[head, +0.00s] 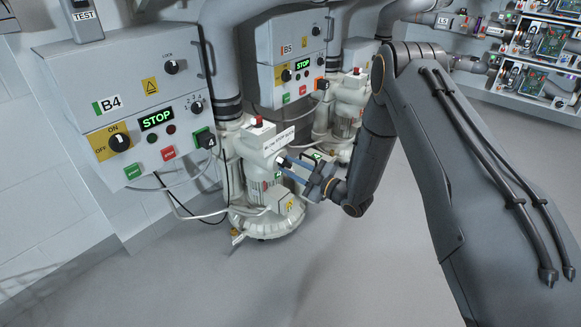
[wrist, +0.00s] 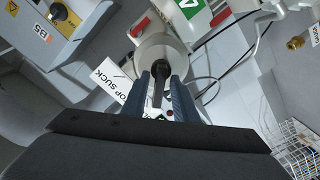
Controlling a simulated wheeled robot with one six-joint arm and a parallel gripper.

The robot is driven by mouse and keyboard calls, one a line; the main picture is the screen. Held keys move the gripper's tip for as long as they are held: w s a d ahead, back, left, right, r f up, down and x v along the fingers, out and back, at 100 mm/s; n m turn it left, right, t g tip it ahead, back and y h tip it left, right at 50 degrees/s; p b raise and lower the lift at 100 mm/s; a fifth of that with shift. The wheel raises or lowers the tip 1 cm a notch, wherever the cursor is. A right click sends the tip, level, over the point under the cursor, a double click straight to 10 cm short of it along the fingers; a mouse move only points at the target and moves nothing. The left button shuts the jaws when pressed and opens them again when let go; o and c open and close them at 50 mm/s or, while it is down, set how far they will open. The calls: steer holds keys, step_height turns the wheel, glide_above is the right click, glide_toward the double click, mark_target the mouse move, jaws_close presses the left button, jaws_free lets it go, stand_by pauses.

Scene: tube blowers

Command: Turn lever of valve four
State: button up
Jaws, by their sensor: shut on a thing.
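The valve of blower B4 (head: 262,138) is a cream body with a red-topped fitting and a white label plate, low beside the B4 control box. In the wrist view its round pale end (wrist: 161,45) fills the upper middle. A dark lever (wrist: 158,72) sticks out from it towards me. My gripper (head: 287,164) is at the front of the valve, and its blue fingers (wrist: 161,88) are shut on the lever, one on each side. The label plate (wrist: 121,90) shows part of "STOP SUCK".
The B4 control box (head: 143,92) with a lit STOP sign is on the left wall. The B5 box (head: 290,50) and a second blower (head: 344,107) stand behind. Shelves (head: 540,45) are at the far right. Grey floor in front is clear.

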steer(key=m, duration=0.2)
steer(key=m+p, duration=0.1)
steer(key=shift+w+d+r+m, duration=0.1)
steer(key=shift+d+r+m, duration=0.05)
steer(key=shift+m, duration=0.25)
steer(key=shift+w+d+f+m+p, duration=0.15)
steer(key=shift+m+p, duration=0.2)
steer(key=shift+m, duration=1.85)
steer(key=shift+w+d+m+p, duration=0.15)
steer(key=shift+m+p, duration=0.25)
steer(key=shift+m, duration=1.8)
steer(key=shift+w+d+f+m+p, duration=0.15)
steer(key=shift+m+p, duration=0.2)
steer(key=shift+m, duration=1.85)
steer(key=shift+a+r, duration=0.1)
steer(key=o, duration=0.7)
steer(key=p+v, duration=0.1)
steer(key=v, duration=0.7)
